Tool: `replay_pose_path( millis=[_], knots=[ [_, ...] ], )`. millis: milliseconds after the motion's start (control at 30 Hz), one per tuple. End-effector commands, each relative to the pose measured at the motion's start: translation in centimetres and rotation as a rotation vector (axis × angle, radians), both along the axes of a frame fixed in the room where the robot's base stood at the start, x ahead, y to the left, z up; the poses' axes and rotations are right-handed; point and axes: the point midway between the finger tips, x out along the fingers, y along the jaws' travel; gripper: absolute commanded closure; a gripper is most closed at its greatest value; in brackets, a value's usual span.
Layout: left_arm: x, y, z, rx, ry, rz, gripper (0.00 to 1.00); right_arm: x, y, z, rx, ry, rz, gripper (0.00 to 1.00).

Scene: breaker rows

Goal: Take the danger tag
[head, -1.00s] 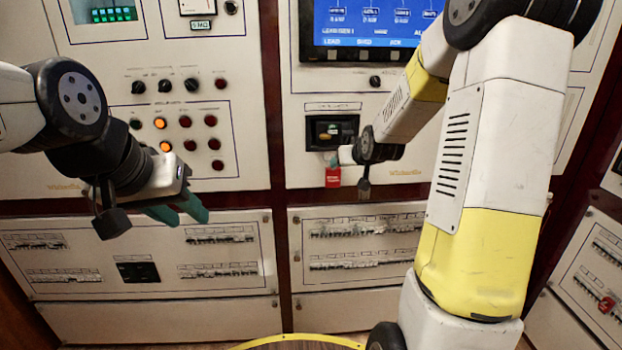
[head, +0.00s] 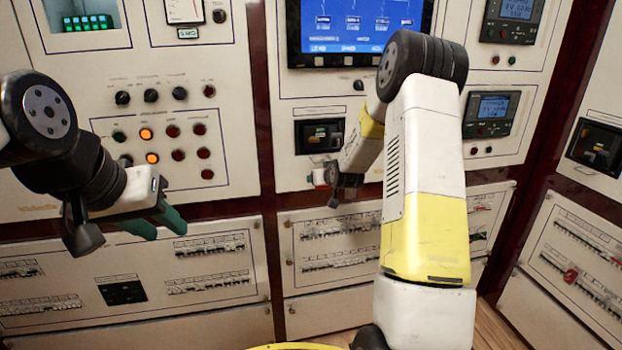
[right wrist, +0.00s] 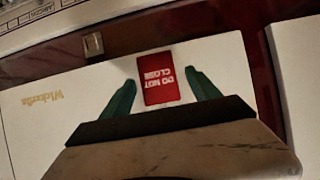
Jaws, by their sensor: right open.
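The danger tag (right wrist: 160,70) is a small red card with white "DO NOT CLOSE" lettering, upside down in the right wrist view. It hangs at the lower part of a pale panel. My right gripper (right wrist: 161,90) is open, with one green finger on each side of the tag; I see gaps between tag and fingers. In the head view my right wrist (head: 345,180) covers most of that spot, and I cannot make out the tag clearly. My left gripper (head: 156,222) is at the left, in front of the panels, with nothing visible in it; its finger gap is unclear.
Several breaker rows (head: 337,262) run along the lower panels. A black recessed device (head: 318,136) sits just above my right wrist. A blue screen (head: 352,28) and lit orange lamps (head: 146,134) are higher up. A red piece (head: 571,275) sits on the right-hand lower panel.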

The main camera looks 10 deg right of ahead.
Motion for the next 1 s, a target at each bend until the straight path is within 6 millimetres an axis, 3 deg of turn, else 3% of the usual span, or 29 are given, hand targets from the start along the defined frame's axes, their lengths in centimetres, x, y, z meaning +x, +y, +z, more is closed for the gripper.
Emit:
replay_pose_path(
  millis=[333, 667, 1000],
  knots=[
    [-0.01, 0.00, 0.01, 0.000, 0.000, 0.000, 0.64, 0.91, 0.01, -0.45, 0.000, 0.000, 0.000, 0.29],
    [-0.01, 0.00, 0.01, 0.000, 0.000, 0.000, 0.64, 0.88, 0.01, -0.45, 0.000, 0.000, 0.000, 0.94],
    [-0.01, 0.00, 0.01, 0.000, 0.000, 0.000, 0.64, 0.91, 0.01, -0.01, 0.000, -0.001, 0.000, 0.95]
  ],
)
